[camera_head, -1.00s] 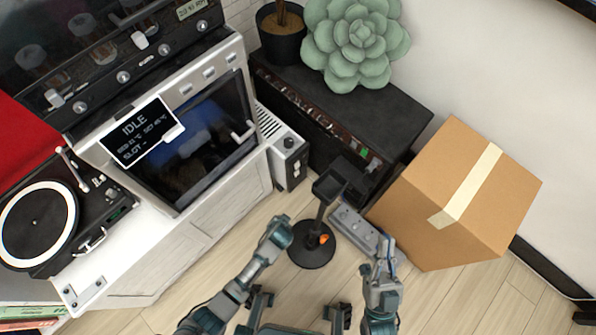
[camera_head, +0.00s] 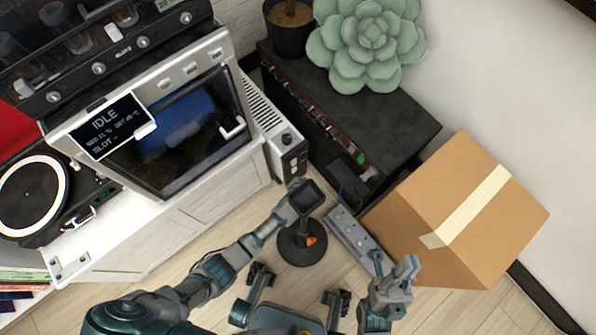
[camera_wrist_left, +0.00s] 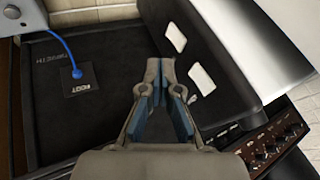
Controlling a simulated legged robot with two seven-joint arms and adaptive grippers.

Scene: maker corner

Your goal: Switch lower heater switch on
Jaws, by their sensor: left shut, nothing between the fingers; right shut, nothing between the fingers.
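The white heater (camera_head: 264,112) stands beside the oven cabinet in the head view. Its dark front panel has a knob (camera_head: 287,139) and two pale switches, the upper (camera_head: 292,161) and the lower (camera_head: 294,172). The left wrist view shows two pale switches (camera_wrist_left: 174,37) (camera_wrist_left: 202,84) on a black panel; I cannot tell there which is lower. My left gripper (camera_head: 296,187) is shut and empty just below the heater panel; its fingertips (camera_wrist_left: 161,72) show near the switches, apparently apart from them. My right gripper (camera_head: 409,267) is shut and empty beside the cardboard box.
A small black stand (camera_head: 302,243) is close to my left gripper. A power strip (camera_head: 352,236) lies on the floor between my arms. The cardboard box (camera_head: 455,210) and dark cabinet (camera_head: 400,128) take up the right. The oven cabinet (camera_head: 180,235) borders the left.

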